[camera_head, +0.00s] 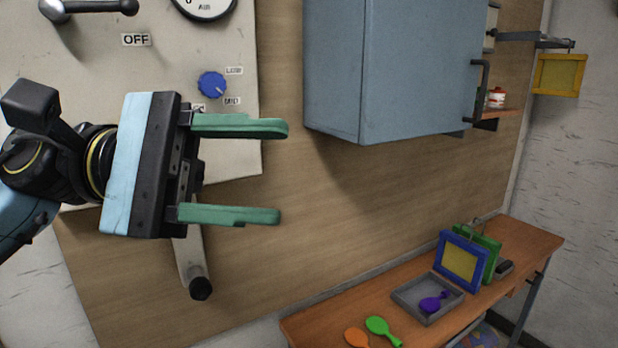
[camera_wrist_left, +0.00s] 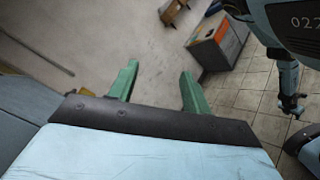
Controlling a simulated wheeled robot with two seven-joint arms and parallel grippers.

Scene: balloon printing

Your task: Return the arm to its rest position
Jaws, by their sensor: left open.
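My left gripper (camera_head: 282,172) comes in from the left in the head view. Its two green fingers are apart, with nothing between them. It is in front of the wall panel and the cream control panel (camera_head: 130,150), to the left of the blue cabinet (camera_head: 400,75). In the left wrist view the green fingers (camera_wrist_left: 158,88) are also spread and empty, with floor beyond them.
A wooden bench (camera_head: 535,240) at lower right holds a grey tray (camera_head: 405,297) with a purple balloon, green and orange balloons, and blue and green frames. A blue knob (camera_head: 212,85) is near my left gripper. A grey box (camera_wrist_left: 215,45) stands on the floor.

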